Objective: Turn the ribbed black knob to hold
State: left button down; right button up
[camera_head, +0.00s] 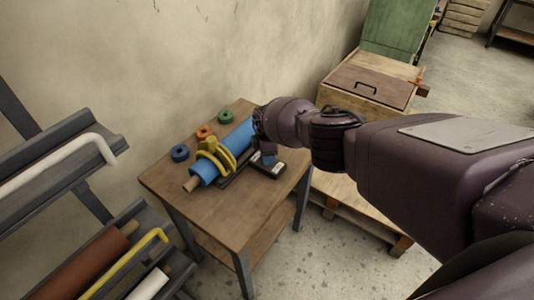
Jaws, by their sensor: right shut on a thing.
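My right arm reaches in from the right, and my right gripper (262,146) is over the wooden table at the right end of a blue roll. Its fingers point down beside a small dark box (276,170) with pale markings on its top. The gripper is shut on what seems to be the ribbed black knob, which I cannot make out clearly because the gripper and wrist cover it. Its pointing direction cannot be read. My left gripper is not in view.
The blue roll (207,172) lies on the wooden table (220,206) with a yellow clamp (217,155) around it. Blue (180,153), orange (205,131) and green (225,117) rings lie behind. A rack (62,160) stands left; a wooden crate (365,82) stands behind my arm.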

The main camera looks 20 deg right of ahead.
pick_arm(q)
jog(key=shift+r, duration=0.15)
pick_arm(e)
jog(key=o, duration=0.9)
jog(key=shift+w+r, duration=0.1)
jog(key=shift+w+r+b, duration=0.1)
jog(key=shift+r+b, duration=0.3)
jog(key=shift+r, duration=0.3)
jog(key=shift+s+r, duration=0.2)
jog(key=shift+r, duration=0.35)
notch_tip(320, 180, up, 6)
jog(key=shift+r+p, duration=0.25)
jog(key=shift+p, duration=0.05)
jog(key=shift+r, duration=0.8)
